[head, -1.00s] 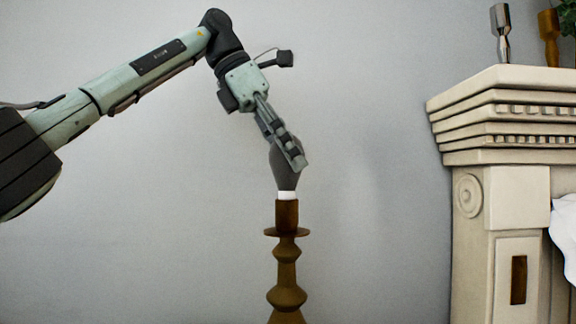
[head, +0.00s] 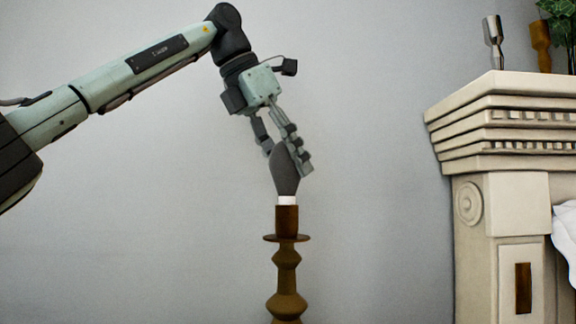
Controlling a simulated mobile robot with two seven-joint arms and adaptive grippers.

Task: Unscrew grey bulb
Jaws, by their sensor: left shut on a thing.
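The grey bulb (head: 285,177) stands upright in the brown socket of a turned lamp stand (head: 287,255). Its white base (head: 287,200) shows as a short band just above the socket rim. My left gripper (head: 285,158) comes down from above at a tilt and is shut on the bulb, with its fingers on either side of the bulb's upper part. The fingers hide the top of the bulb. My right gripper is not in view.
A cream carved mantel (head: 490,190) stands at the right. On it are a silver holder (head: 494,42), a brown holder (head: 541,42) and a green plant (head: 562,20). White cloth (head: 566,240) shows at the right edge. Clear wall surrounds the lamp.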

